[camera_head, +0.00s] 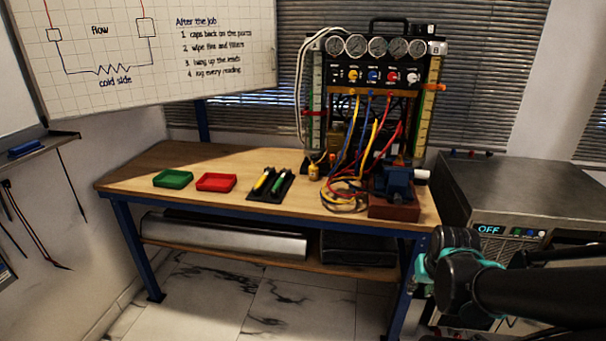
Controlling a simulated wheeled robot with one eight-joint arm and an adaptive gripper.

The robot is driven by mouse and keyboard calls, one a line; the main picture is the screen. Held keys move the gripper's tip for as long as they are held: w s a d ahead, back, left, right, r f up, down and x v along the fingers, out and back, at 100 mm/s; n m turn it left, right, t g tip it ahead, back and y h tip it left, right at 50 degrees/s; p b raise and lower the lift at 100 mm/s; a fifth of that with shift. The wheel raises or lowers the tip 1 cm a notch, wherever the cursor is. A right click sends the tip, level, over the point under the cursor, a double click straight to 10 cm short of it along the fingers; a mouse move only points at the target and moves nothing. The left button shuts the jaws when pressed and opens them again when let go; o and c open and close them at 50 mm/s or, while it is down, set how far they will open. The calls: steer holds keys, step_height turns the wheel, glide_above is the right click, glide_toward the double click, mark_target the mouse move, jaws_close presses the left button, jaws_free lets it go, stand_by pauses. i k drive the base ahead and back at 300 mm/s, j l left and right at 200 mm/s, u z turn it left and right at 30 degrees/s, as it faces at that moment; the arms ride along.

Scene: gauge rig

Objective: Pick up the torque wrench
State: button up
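I cannot pick out a torque wrench with certainty. Two slim hand tools, one with a yellow handle (263,181) and one with a green handle (279,183), lie side by side in a black holder (257,196) on the workbench (220,165). They are too small to tell whether either is the torque wrench. My dark arm with teal joint bands reaches in from the lower right, in front of the bench's right end. The fingers of my gripper do not show.
A green tray (173,179) and a red tray (216,182) stand left of the holder. The gauge rig (375,75), tangled coloured hoses (347,190) and a blue vise (395,182) crowd the bench's right side. A grey cabinet (525,190) stands at right. The bench's left end is clear.

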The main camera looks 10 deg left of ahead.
mark_target(268, 170)
steer(key=i, duration=0.9)
steer(key=u, duration=1.25)
